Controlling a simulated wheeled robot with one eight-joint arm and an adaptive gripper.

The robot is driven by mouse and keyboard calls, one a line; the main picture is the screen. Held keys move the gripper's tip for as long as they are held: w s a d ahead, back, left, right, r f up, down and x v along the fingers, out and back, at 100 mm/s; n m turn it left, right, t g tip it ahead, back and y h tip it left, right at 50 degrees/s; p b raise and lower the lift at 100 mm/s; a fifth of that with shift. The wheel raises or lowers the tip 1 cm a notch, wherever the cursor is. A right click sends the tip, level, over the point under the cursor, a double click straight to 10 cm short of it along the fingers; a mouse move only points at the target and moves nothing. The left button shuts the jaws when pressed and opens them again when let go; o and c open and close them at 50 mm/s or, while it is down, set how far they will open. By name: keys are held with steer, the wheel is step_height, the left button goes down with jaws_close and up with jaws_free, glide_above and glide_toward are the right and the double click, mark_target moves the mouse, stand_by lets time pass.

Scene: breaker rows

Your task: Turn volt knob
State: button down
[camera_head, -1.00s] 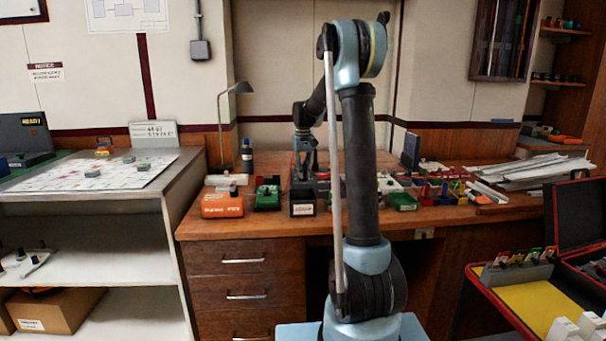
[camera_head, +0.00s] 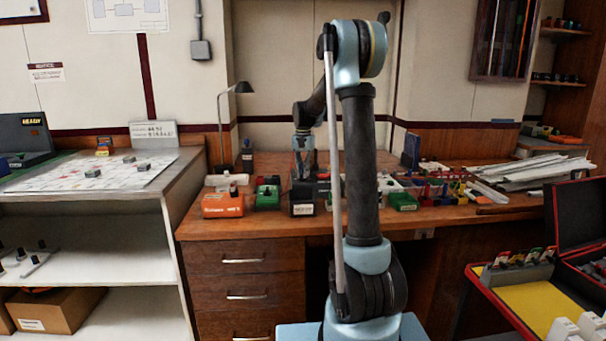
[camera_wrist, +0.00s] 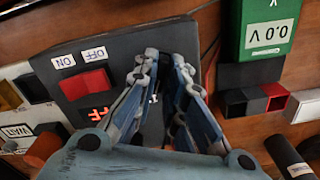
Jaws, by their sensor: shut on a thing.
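My gripper (camera_wrist: 164,75) reaches down over a black box in the wrist view. Its blue-grey fingers are close together, shut on what appears to be the volt knob, which the fingers hide. The black box (camera_wrist: 114,46) carries ON and OFF labels, a red switch (camera_wrist: 84,84) and orange display characters, partly covered by a finger. In the head view my gripper (camera_head: 303,166) is over the black box (camera_head: 302,207) on the wooden desk. The box's white front label is too small to read.
A green meter (camera_wrist: 268,30) reading 0.0 V stands beside the black box; it also shows in the head view (camera_head: 267,197). An orange box (camera_head: 222,206) stands further left. A lamp (camera_head: 222,120) rises behind. Several small parts and papers crowd the desk's right side.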

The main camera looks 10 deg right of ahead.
steer(key=shift+w, duration=0.1)
stand_by(0.3)
steer(key=c, duration=1.7)
jaws_free()
steer(key=shift+o, duration=0.2)
steer(key=shift+r, duration=0.1)
step_height(320, 180, up, 12)
